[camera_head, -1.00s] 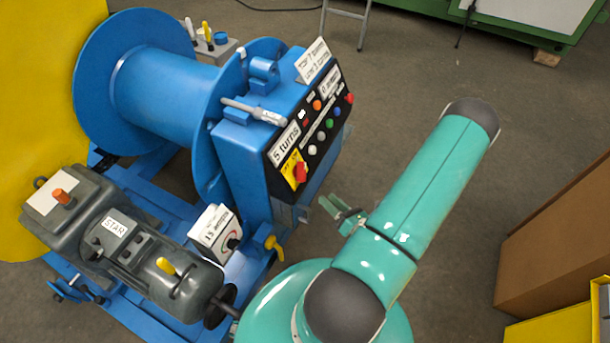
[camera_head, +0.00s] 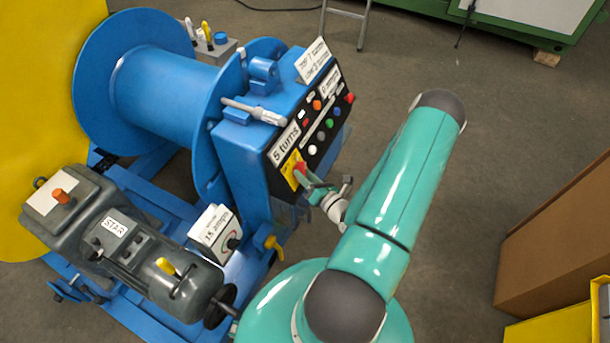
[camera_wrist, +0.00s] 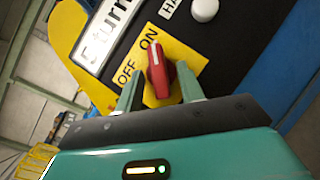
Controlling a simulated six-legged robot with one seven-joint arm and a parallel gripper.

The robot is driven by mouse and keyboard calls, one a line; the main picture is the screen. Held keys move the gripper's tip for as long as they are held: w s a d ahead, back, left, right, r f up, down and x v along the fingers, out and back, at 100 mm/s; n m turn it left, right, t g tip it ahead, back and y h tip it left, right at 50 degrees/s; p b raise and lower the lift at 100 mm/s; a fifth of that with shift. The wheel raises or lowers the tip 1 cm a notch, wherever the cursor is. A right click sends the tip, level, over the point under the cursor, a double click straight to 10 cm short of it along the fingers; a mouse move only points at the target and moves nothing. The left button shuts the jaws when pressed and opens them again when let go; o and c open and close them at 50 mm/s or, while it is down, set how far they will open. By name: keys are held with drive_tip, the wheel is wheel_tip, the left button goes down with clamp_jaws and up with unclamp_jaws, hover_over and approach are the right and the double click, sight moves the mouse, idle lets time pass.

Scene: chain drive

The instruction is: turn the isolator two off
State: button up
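The isolator is a red knob (camera_wrist: 158,72) on a yellow plate (camera_wrist: 188,58) marked ON and OFF. In the wrist view the white mark at its tip points at ON. In the head view the red knob (camera_head: 299,168) sits low on the black front of the blue control box, partly hidden by my gripper. My gripper (camera_head: 308,178) is at the panel. In the wrist view its fingers (camera_wrist: 160,78) are open, one on each side of the knob, with gaps showing. I cannot tell how far the fingertips reach along it. No label reading "two" is legible.
Several buttons, including a white one (camera_head: 312,150), sit close to the knob on the panel. A blue drum (camera_head: 165,95) and a grey motor (camera_head: 130,240) stand to the left. A yellow-handled valve (camera_head: 273,243) is below. Floor to the right is clear up to a brown box (camera_head: 560,235).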

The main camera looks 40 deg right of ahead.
drive_tip(key=shift+w, duration=0.25)
drive_tip(key=shift+c, duration=0.2)
clamp_jaws()
